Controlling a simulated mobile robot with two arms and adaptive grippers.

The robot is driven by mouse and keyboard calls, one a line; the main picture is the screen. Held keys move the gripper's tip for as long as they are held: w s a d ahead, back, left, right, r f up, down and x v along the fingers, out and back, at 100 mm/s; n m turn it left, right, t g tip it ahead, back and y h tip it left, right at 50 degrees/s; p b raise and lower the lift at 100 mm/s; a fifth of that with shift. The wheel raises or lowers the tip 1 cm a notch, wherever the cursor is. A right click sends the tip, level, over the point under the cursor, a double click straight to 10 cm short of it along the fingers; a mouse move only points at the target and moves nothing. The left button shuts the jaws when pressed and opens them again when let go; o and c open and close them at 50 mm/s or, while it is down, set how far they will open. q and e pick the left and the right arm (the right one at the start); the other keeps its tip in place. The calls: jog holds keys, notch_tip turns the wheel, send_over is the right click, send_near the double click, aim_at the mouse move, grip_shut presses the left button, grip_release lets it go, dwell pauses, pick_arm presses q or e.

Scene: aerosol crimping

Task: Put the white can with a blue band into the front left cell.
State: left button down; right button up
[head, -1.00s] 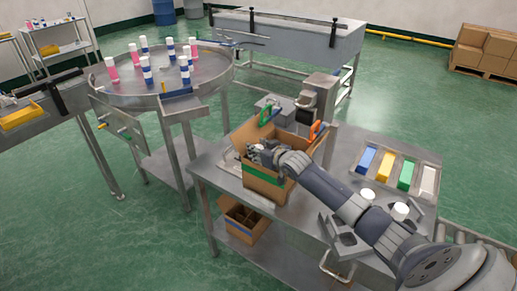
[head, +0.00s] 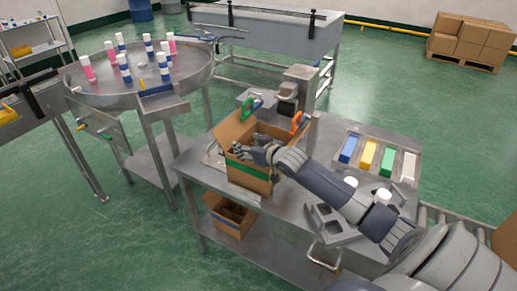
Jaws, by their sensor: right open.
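My right gripper (head: 243,152) is open at the top of an open cardboard carton (head: 246,178) with a green stripe, on the steel table. Its fingers lie over the carton's near-left side, and my arm reaches in from the lower right. The carton's inside and its front left cell are mostly hidden, so I cannot tell whether a can stands there. Several white cans with blue bands, such as one blue-banded can (head: 126,68), stand on the round table (head: 195,75) at the left. I cannot tell which can is meant. My left gripper is not in view.
Pink-and-white cans (head: 88,68) share the round table. A grey fixture (head: 328,222) and white-topped cans (head: 383,196) are beside my right arm. A tray (head: 415,160) holds coloured blocks. A machine (head: 298,92) stands behind the carton. Another carton (head: 230,217) sits on the lower shelf.

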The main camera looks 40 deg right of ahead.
jog(key=v, duration=0.6)
jog(key=shift+s+r, duration=0.25)
jog(key=shift+s, duration=0.1)
jog(key=shift+a+f, duration=0.1)
dwell(0.4)
